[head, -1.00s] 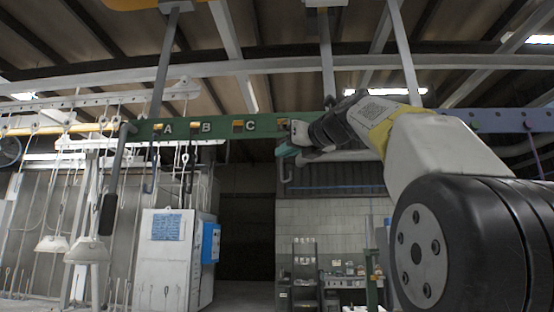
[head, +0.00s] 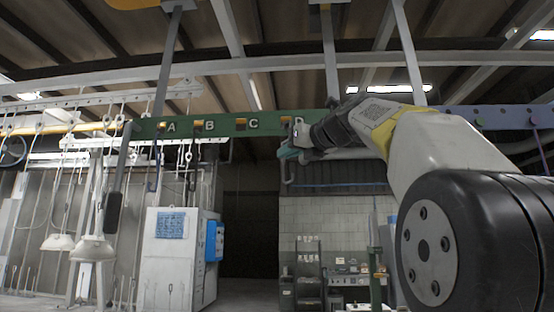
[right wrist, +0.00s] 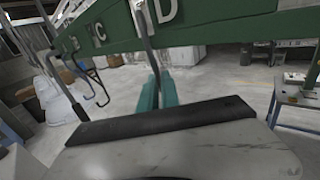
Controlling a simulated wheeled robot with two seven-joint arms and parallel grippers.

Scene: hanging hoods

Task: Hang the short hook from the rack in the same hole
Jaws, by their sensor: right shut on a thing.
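A green rack rail (head: 225,126) with slots lettered A, B and C crosses the head view. In the right wrist view the rail (right wrist: 225,22) shows C and D. My right gripper (head: 288,152) is at the rail right of C in the head view. Its teal fingers (right wrist: 158,90) are shut on the thin grey rod of the short hook (right wrist: 148,45). The rod runs up in front of the rail beside the D. I cannot tell whether its top is in a hole. My left gripper is out of view.
Dark hooks (right wrist: 97,85) hang from the rail near C. A rod with a black grip (head: 113,212) hangs at the rail's left end. A purple rail (head: 490,118) continues to the right. A white cabinet (head: 175,260) stands below; open floor lies beside it.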

